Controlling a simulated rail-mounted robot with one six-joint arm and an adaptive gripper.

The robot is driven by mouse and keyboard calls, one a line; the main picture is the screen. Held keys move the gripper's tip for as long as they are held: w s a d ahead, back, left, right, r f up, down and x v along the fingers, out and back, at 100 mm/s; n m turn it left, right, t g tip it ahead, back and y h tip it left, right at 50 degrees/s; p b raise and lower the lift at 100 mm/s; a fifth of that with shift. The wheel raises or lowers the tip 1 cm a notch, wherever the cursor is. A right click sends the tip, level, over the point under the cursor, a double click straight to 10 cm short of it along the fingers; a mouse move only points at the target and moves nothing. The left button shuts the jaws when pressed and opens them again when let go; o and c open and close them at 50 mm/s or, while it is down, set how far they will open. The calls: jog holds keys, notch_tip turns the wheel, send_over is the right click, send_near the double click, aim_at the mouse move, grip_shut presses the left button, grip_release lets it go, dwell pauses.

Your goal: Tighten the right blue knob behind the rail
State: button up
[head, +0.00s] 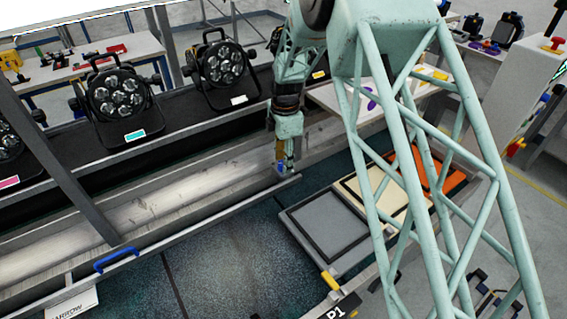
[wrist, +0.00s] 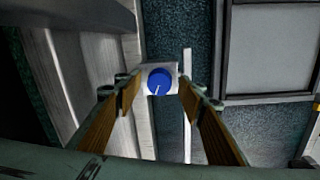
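The right blue knob (wrist: 159,81) is round with a white pointer line and sits on a small pale block (wrist: 171,70). In the head view the blue knob (head: 281,168) is a small patch at the right end of the rail (head: 215,211), right below my gripper (head: 281,158). In the wrist view my gripper (wrist: 160,88) is open, its two brown-padded fingers spread left and right of the knob. I see gaps between knob and fingertips. I cannot tell whether the tips reach down to the knob's level. The pointer line slants toward the lower left.
Par cans (head: 122,103) stand on the black belt (head: 180,124) behind the rail. A blue handle (head: 116,260) is on the rail at left. A grey tray (head: 325,228) lies to the right of the knob, with cream and orange ones beyond. A dark post (head: 60,160) crosses at left.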

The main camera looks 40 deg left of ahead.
jog(key=shift+f, duration=0.4)
jog(key=c, duration=0.9)
